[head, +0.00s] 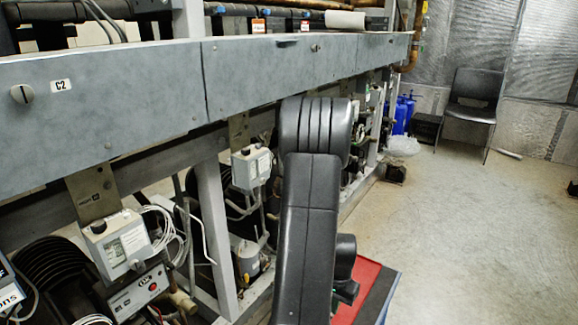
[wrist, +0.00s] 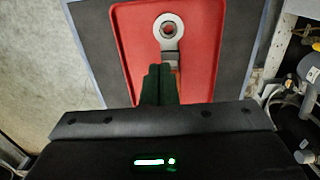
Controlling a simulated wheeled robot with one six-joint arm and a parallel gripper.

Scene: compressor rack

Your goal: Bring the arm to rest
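My gripper (wrist: 160,72) shows in the wrist view, its two dark fingers close together above a red tray (wrist: 130,20). A metal ring-ended wrench (wrist: 167,28) lies in the tray beyond the fingertips. The lower part of its handle is hidden behind the fingers, and I see no clear grip on it. In the head view my black arm rises in the middle of the picture and bends over at the top. The red tray (head: 368,280) shows partly behind it. My fingertips are hidden there.
The compressor rack with its long grey panel (head: 110,95) runs along the left, close to my arm. Gauge boxes (head: 118,245) and cables sit under it. A dark chair (head: 473,100) and blue containers (head: 402,115) stand at the back. The floor (head: 480,230) at right is clear.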

